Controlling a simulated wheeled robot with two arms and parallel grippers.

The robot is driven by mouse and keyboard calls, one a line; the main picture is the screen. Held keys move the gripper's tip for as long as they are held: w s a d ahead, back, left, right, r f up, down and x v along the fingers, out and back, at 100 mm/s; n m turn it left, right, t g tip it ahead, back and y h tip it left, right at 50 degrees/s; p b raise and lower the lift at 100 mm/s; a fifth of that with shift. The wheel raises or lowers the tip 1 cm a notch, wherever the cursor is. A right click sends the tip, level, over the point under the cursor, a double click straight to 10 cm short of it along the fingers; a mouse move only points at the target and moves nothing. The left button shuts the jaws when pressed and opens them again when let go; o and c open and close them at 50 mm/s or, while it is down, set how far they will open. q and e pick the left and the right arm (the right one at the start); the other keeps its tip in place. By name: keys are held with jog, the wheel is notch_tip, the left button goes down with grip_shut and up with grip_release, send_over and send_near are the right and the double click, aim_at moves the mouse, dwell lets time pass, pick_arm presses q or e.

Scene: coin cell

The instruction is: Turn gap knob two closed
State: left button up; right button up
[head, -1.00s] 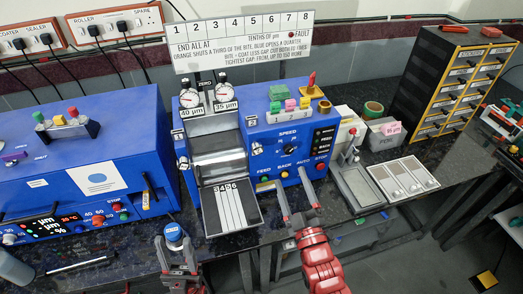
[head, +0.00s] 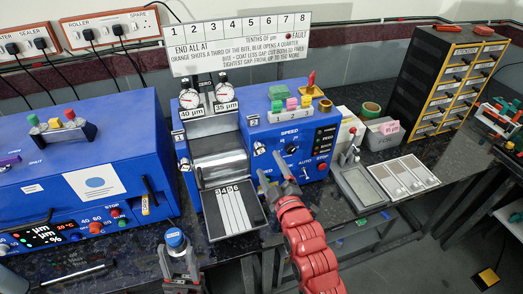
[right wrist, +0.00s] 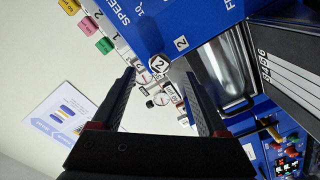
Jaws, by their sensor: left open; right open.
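Between my fingers in the right wrist view, a round white-and-black part (right wrist: 158,63) marked "2" looks like this knob. My right gripper (head: 272,167) is open, its fingertips just below and right of the knob in the head view. I cannot tell if it touches anything.
Two gap dials (head: 190,98) read about 40 and 35 µm. Speed, mode and stop controls sit right of knob two. A dark ramp (head: 235,210) with numbered strips juts out below the roller (head: 220,168).

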aim_at(262, 151)
jog(key=p+x, duration=0.2)
jog(key=x, duration=0.4)
jog(key=shift+w+a+r, duration=0.1)
jog(key=shift+w, duration=0.2)
jog(key=shift+w+a, duration=0.15)
jog(key=shift+w, duration=0.25)
grip_shut()
